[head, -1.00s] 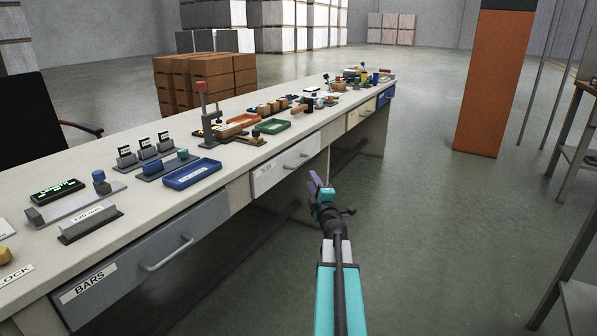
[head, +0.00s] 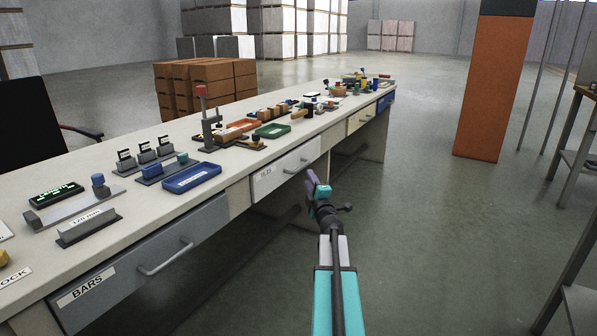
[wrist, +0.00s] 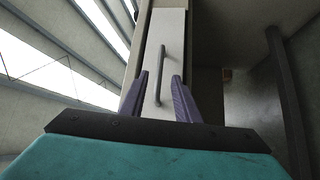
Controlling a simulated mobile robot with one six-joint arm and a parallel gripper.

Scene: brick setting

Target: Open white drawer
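The white drawer (head: 277,178) is in the front of the long bench, between a grey drawer and a cream one. It looks shut. Its bar handle (head: 297,167) is on the right part of its front, and its label is too small to read. My gripper (head: 316,183) is just right of the drawer front in the head view, apart from it. In the wrist view the white front (wrist: 174,38) and the handle (wrist: 161,75) lie ahead, framed between the two purple fingers (wrist: 159,96).
The grey drawer (head: 125,272) labelled BARS is nearer, with its own handle. The cream drawer (head: 361,117) and blue drawer (head: 386,102) are farther along. Trays and small parts cover the bench top (head: 235,165). An orange pillar (head: 494,85) stands right; the floor between is clear.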

